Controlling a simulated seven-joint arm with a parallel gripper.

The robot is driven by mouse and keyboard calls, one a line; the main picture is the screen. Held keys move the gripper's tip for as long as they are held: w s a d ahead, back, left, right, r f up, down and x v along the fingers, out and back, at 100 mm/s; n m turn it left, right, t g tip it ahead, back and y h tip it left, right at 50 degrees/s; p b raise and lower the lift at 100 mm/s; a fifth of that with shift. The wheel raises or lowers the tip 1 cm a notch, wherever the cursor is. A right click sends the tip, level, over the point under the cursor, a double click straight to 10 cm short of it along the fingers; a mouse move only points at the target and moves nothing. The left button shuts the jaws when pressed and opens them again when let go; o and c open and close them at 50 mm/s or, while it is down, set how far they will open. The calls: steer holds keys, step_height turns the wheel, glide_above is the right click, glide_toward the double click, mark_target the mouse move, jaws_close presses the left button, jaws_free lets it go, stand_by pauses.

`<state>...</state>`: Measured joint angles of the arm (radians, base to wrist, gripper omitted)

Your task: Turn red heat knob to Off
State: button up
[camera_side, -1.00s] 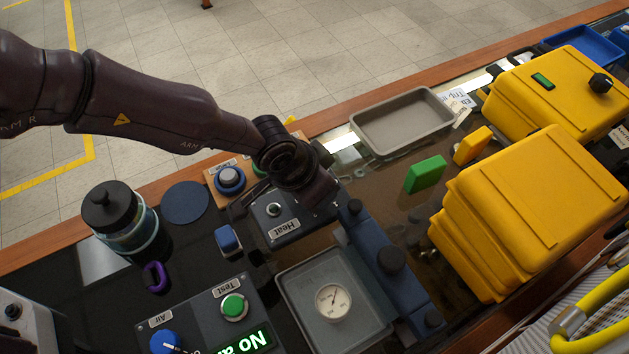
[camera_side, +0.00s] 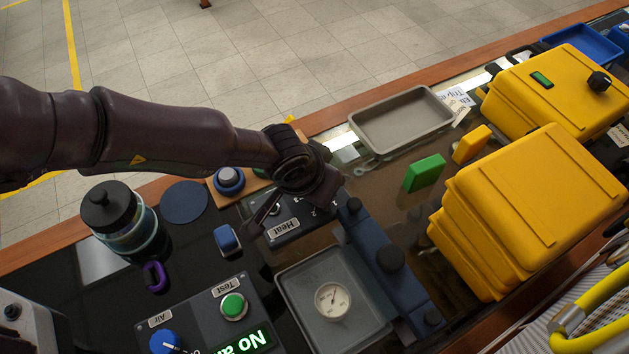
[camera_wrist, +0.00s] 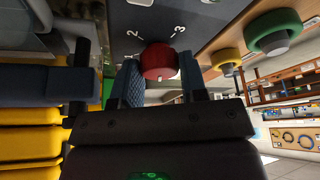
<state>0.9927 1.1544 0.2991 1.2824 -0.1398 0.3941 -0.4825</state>
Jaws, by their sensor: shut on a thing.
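The red heat knob (camera_wrist: 158,60) shows in the wrist view, on a dark panel with the numbers 2 and 3 beside it. My gripper (camera_wrist: 160,72) has one finger on each side of the knob and is shut on it. The knob's pointer setting cannot be read clearly. In the side view, the Heat panel (camera_side: 284,228) lies under my gripper (camera_side: 264,212). My wrist and fingers hide the knob there and cover part of the panel.
A blue valve block (camera_side: 375,250) stands close to the right of the Heat panel. A blue button (camera_side: 229,180) and a small blue block (camera_side: 228,240) are to the left. A gauge (camera_side: 332,300) sits in a tray in front. Yellow cases (camera_side: 530,210) fill the right.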

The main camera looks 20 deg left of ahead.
steer(key=o, duration=0.9)
steer(key=shift+r, duration=0.1)
steer(key=v, duration=1.2)
steer(key=shift+s+r, duration=0.15)
steer(key=shift+r, duration=0.25)
